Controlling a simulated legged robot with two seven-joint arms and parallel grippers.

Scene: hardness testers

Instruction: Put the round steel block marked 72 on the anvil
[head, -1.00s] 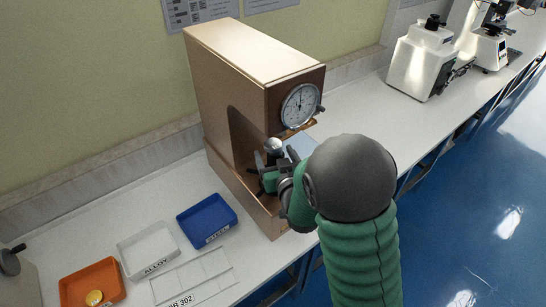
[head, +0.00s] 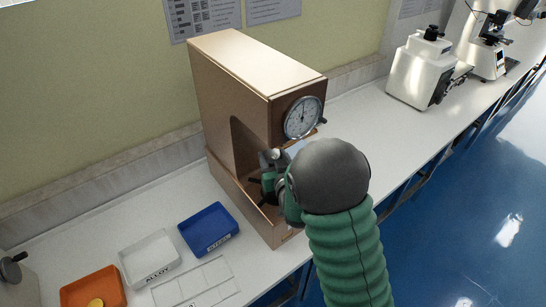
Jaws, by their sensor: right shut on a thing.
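The tan hardness tester (head: 235,90) stands on the bench with a round dial (head: 303,117) on its front. My right gripper (head: 268,160) is inside the tester's opening, below and left of the dial, at the height of the anvil. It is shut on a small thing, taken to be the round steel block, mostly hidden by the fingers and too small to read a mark. The anvil is hidden behind the gripper and my right arm, so I cannot tell whether the block touches it. My left gripper is not in view.
The blue steel tray (head: 184,232) looks empty, and so does the white alloy tray (head: 125,258). The orange tray (head: 70,299) holds a yellow round block (head: 96,303). A white divided rack (head: 225,292) lies in front. Other testers (head: 420,68) stand farther right; bench lies clear between.

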